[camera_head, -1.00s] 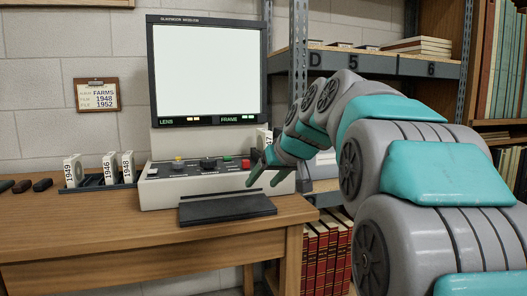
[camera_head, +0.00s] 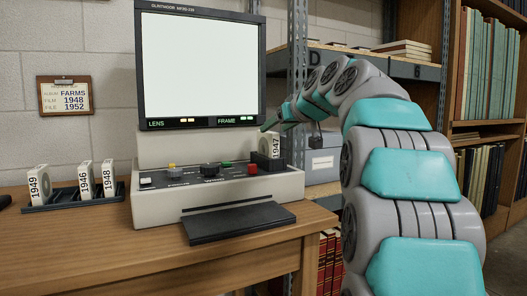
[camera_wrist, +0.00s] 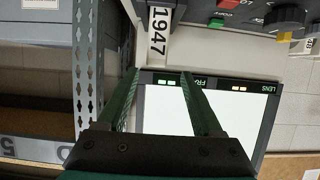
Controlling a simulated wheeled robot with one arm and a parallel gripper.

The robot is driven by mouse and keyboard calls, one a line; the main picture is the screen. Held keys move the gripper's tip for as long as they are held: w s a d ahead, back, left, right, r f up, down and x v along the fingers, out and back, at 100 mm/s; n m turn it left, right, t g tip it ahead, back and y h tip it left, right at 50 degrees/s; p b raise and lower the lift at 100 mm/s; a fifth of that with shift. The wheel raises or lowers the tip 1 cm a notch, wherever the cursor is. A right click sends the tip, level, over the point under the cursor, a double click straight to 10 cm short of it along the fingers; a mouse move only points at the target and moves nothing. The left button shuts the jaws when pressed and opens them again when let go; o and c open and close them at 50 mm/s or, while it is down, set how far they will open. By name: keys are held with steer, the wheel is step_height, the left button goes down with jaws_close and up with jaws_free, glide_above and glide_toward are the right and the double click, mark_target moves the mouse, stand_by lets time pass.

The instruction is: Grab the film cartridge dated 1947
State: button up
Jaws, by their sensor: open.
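The film cartridge dated 1947 (camera_head: 276,147) is white and stands upright in a dark holder at the right end of the reader's control deck. Its label also shows in the wrist view (camera_wrist: 158,34), at the top centre. My gripper (camera_head: 268,124) is open and empty, just above the cartridge beside the screen's lower right corner. In the wrist view the two green fingers (camera_wrist: 159,74) are spread, with the cartridge beyond their tips and roughly centred between them. The cartridge's lower part is hidden by the holder in the head view.
The reader's screen (camera_head: 200,65) rises close to the left of my gripper. Cartridges 1949 (camera_head: 39,187), 1946 (camera_head: 86,182) and 1948 (camera_head: 108,179) stand in a dark rack on the desk (camera_head: 100,232). A metal shelf post (camera_head: 297,70) and a grey box (camera_head: 322,165) are at the right.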

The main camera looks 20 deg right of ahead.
mark_target(267, 135)
steer(key=shift+d+x, duration=0.15)
steer(key=shift+x, duration=1.75)
steer(key=shift+d+x, duration=0.1)
steer(key=shift+x, duration=1.8)
steer(key=shift+f, duration=0.15)
steer(key=shift+c, duration=0.4)
jaws_close()
